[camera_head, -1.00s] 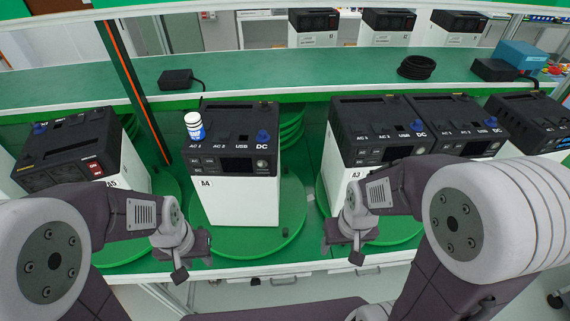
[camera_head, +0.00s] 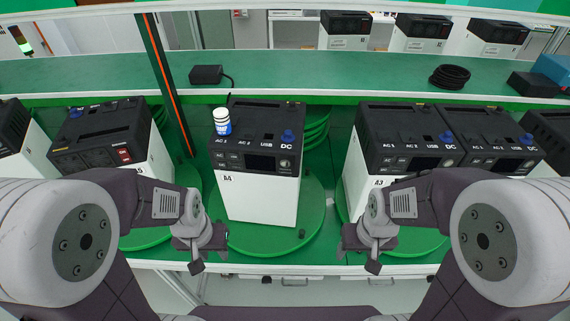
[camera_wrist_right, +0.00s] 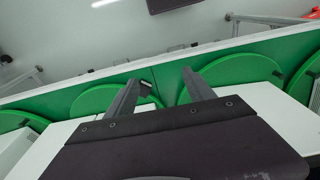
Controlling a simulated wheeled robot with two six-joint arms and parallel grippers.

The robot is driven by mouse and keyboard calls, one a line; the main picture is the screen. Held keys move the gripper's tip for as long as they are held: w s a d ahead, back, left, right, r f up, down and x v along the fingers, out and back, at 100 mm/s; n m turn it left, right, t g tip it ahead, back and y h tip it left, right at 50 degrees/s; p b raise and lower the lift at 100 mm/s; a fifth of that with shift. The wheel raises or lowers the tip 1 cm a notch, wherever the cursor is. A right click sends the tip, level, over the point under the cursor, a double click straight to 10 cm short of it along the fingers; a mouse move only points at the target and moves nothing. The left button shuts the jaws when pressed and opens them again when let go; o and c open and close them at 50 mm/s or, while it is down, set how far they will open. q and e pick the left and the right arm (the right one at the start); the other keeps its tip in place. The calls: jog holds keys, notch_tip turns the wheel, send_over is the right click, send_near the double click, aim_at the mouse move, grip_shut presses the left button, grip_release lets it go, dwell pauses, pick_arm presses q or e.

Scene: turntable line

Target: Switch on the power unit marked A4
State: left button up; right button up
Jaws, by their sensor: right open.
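The power unit A4 (camera_head: 262,200) has a white body and a black top. It stands upright on a green turntable (camera_head: 313,228), its labelled face towards me. Its top front carries AC 1, AC 2, USB and DC markings, small buttons, a dark display and a blue knob (camera_head: 288,136). A white and blue bottle (camera_head: 222,123) stands on its top left. My left gripper (camera_head: 196,266) hangs low in front, left of A4; its jaw gap is not clear. My right gripper (camera_head: 373,266) is low, right of A4, and its open, empty fingers show in the right wrist view (camera_wrist_right: 163,78).
Unit A3 (camera_head: 352,190) stands to the right, with more units beyond. A unit with a red switch (camera_head: 124,155) stands to the left, past a dark post (camera_head: 166,85). A shelf behind holds a black adapter (camera_head: 206,75) and a cable coil (camera_head: 450,77).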

grip_shut()
dwell(1.5)
